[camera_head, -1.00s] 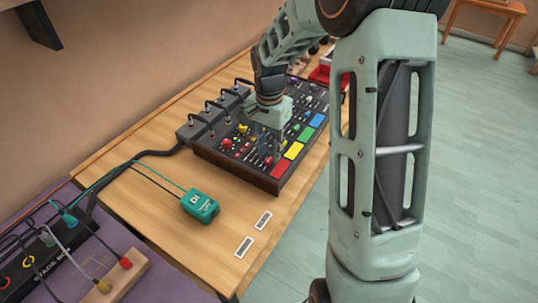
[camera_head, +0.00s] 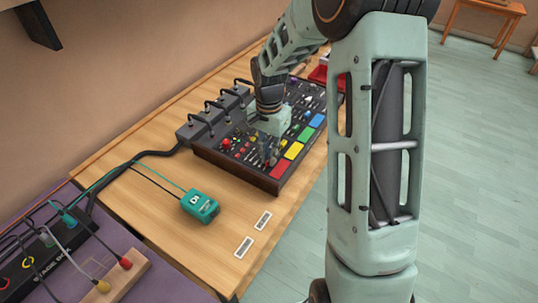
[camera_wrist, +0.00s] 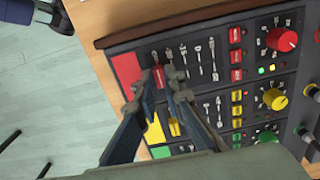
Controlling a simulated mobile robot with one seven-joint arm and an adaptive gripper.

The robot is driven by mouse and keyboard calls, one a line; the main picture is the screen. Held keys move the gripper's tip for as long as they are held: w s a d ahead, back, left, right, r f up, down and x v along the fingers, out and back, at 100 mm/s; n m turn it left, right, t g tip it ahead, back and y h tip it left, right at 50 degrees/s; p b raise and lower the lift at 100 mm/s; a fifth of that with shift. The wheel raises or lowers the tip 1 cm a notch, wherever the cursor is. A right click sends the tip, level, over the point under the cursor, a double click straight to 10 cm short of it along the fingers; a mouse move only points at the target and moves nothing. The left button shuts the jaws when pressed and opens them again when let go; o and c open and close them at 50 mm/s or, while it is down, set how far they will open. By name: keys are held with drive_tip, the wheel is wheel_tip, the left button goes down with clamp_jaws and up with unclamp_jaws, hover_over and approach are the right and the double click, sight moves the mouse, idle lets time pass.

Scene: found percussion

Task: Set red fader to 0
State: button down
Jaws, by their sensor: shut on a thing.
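The dark mixing console (camera_head: 238,170) lies on the wooden bench, with knobs, slots and coloured pads on its top. My gripper (camera_head: 268,158) reaches down onto its near end. In the wrist view, my gripper (camera_wrist: 165,74) has its two fingertips close together on the panel, shut on a small red cap, the red fader (camera_wrist: 158,77). The cap sits near the end of its slot on the side of the red pad (camera_wrist: 127,72). The fingers partly hide the cap and its slot, so its exact scale mark cannot be read.
Beside the fader are several parallel slots with printed marks, red buttons (camera_wrist: 236,56) and a red knob (camera_wrist: 282,39). Yellow (camera_head: 293,150) and other pads line the console's edge. A teal box (camera_head: 200,206) and two labelled cards lie on clear bench in front.

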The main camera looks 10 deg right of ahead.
sight(254, 156)
drive_tip(key=w+a, duration=0.3)
drive_tip(key=shift+w+a, duration=0.35)
drive_tip(key=shift+w, duration=0.05)
drive_tip(key=c, duration=2)
unclamp_jaws()
wheel_tip(254, 156, up, 12)
drive_tip(key=shift+r, duration=0.1)
drive_tip(key=shift+b, duration=0.3)
